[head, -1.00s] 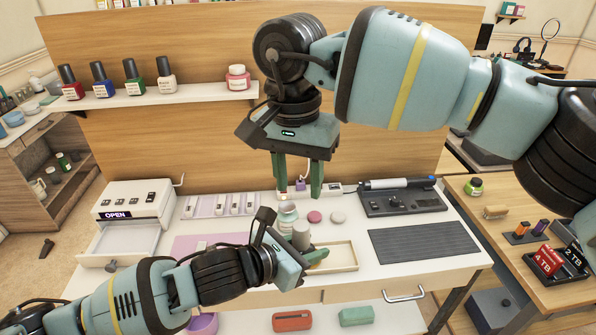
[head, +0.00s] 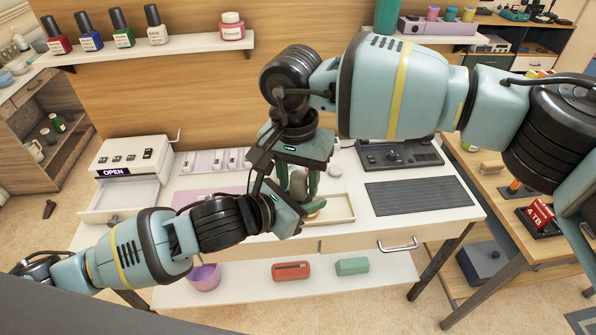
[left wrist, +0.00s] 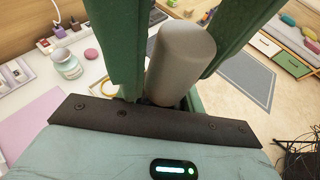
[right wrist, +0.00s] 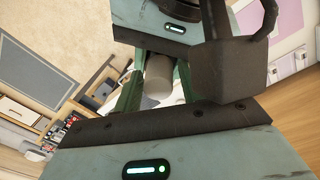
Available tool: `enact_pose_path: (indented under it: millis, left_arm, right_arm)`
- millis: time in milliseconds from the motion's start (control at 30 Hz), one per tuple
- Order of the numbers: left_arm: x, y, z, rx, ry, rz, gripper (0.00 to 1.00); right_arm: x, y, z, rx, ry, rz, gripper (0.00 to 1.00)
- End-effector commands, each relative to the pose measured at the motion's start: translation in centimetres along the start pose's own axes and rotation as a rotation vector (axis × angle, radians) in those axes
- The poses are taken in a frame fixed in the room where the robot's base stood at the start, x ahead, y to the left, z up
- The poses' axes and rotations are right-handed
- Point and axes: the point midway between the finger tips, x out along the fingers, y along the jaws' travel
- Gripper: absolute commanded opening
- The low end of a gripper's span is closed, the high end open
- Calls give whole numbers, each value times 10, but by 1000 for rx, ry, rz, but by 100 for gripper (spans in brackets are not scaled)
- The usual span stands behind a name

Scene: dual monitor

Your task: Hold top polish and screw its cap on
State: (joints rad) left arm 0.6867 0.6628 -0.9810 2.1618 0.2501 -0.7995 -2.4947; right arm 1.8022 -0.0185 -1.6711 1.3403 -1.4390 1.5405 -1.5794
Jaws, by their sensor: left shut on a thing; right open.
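My left gripper (left wrist: 170,85) is shut on the top polish, whose tall grey cylindrical cap (left wrist: 180,62) stands up between the green fingers. The cap also shows in the head view (head: 298,184) and the right wrist view (right wrist: 158,80). The bottle under it is hidden by the fingers, so I cannot tell how the cap sits on it. My right gripper (head: 299,187) is open, pointing down from above, with its fingers on either side of the cap. In the right wrist view the right fingers (right wrist: 155,92) flank the cap; contact is unclear.
A shallow tray (head: 338,210) lies on the white desk beside the grippers. A glass jar (left wrist: 67,62) and pink disc (left wrist: 92,54) stand nearby. A dark mat (head: 424,196) lies to the right. Polish bottles (head: 122,28) line the shelf above.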

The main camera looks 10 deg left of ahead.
Motion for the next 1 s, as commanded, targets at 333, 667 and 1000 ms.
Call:
enact_pose_path:
  millis: [333,667,1000]
  left_arm:
    - [0,0,0,0,-1,0,0]
    - [0,0,1,1,-2,0,0]
    - [0,0,1,2,-2,0,0]
  right_arm:
    - [0,0,0,1,0,1,17]
    - [0,0,0,68,-3,1,1]
    - [1,1,-1,606,-28,2,1]
